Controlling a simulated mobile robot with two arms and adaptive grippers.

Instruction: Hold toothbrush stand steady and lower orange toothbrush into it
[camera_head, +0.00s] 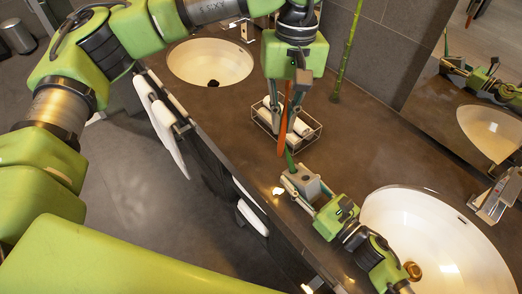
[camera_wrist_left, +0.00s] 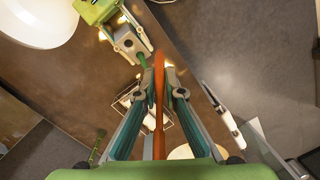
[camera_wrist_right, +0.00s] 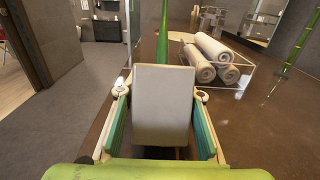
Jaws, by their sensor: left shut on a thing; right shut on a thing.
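The orange toothbrush (camera_head: 282,130) hangs roughly upright in my left gripper (camera_head: 288,108), which is shut on it. It also shows between the fingers in the left wrist view (camera_wrist_left: 159,88). The grey toothbrush stand (camera_head: 303,183) is on the counter, with my right gripper (camera_head: 312,198) shut around its sides. A green toothbrush (camera_head: 290,160) stands tilted in it. In the right wrist view the stand (camera_wrist_right: 162,105) fills the space between the fingers and hides the counter behind. The orange toothbrush's lower end is above and apart from the stand, close to the green toothbrush.
A wire basket of rolled white towels (camera_head: 300,128) sits behind the stand; it also shows in the right wrist view (camera_wrist_right: 217,58). One sink (camera_head: 210,62) is at the back left, another (camera_head: 435,240) at the right. A bamboo stalk (camera_head: 346,50) stands by the wall.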

